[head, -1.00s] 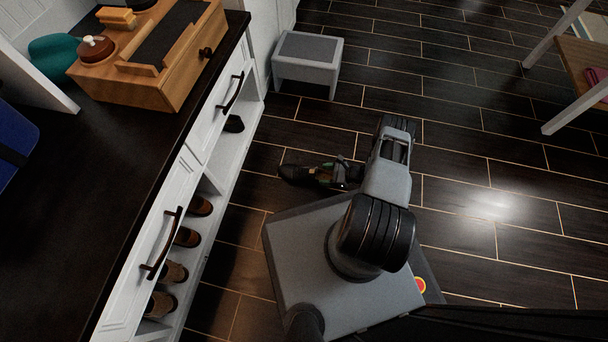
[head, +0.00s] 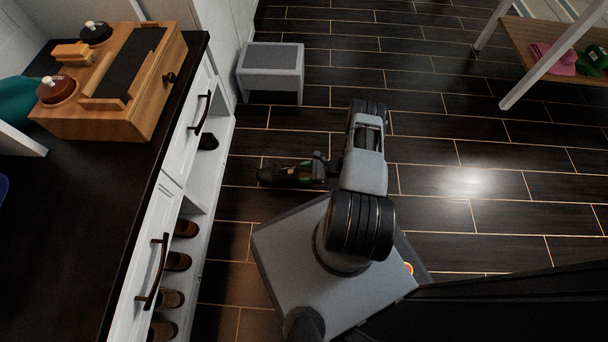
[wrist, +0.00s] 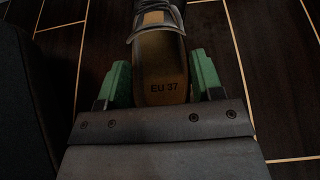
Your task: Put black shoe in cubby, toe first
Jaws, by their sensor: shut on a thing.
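The black shoe (head: 269,175) is held above the dark floor in the head view, its toe pointing left toward the cabinet. My gripper (head: 303,172) is shut on its heel end. In the wrist view, the green fingers of my gripper (wrist: 155,82) lie on both sides of the heel, and the shoe's insole (wrist: 161,72) reads "EU 37". The white cubby cabinet (head: 219,150) stands to the left, apart from the shoe. Another dark shoe (head: 208,142) sits in its far part, and several brown shoes (head: 177,262) sit in the near part. An empty-looking stretch lies between them; the cubby interiors are partly hidden.
Drawer handles (head: 154,271) jut from the cabinet front above the cubbies. A grey stool (head: 271,68) stands beyond the cabinet's far end. A wooden bench (head: 545,45) with white legs is at the far right. The floor between shoe and cabinet is clear.

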